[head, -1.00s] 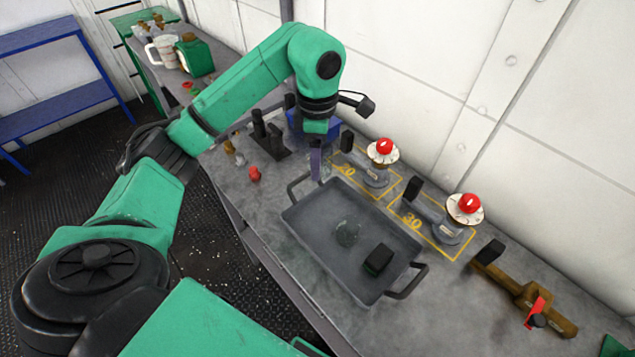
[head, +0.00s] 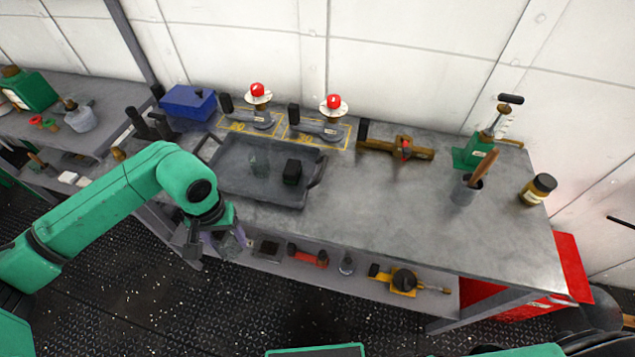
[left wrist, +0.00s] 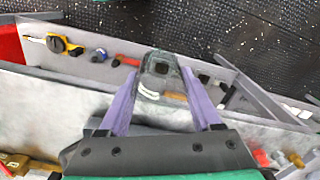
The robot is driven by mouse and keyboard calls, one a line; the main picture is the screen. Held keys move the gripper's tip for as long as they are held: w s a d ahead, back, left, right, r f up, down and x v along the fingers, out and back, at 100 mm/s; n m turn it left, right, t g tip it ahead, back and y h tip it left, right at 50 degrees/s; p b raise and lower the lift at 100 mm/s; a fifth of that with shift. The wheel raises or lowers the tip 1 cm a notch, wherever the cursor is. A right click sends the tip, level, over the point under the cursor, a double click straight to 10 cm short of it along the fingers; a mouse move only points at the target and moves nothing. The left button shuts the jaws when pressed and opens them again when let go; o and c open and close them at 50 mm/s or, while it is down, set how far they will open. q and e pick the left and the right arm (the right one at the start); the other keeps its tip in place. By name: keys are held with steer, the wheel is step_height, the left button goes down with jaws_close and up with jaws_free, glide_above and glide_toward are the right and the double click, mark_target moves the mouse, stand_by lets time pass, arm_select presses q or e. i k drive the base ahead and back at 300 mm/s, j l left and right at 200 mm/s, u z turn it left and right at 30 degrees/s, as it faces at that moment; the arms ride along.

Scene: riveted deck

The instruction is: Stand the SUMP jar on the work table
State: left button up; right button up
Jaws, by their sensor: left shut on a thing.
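My left gripper (head: 215,240) is shut on a greyish see-through jar (head: 230,243), held in front of the work table's front edge. In the left wrist view the jar (left wrist: 160,72) sits between the purple fingers (left wrist: 158,108), with a dark opening and a pale label that I cannot read. I cannot confirm from the label that it is the SUMP jar. The work table (head: 400,215) has a grey metal top. My right gripper is not in view.
Two red-knobbed valves (head: 335,103) stand behind the tray, with a brown valve (head: 395,147) to their right. A grey cup (head: 465,190) and an amber jar (head: 538,190) stand at the right. The table's front middle is clear. A lower shelf (head: 330,283) holds several parts.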

mark_target(505, 247)
steer(key=k+z, duration=0.1)
steer(key=z, duration=0.35)
steer(key=k+z, duration=0.1)
steer(key=z, duration=0.35)
steer(key=k+l+z, duration=0.1)
steer(key=z, duration=0.35)
steer(key=k+l+z, duration=0.1)
steer(key=z, duration=0.35)
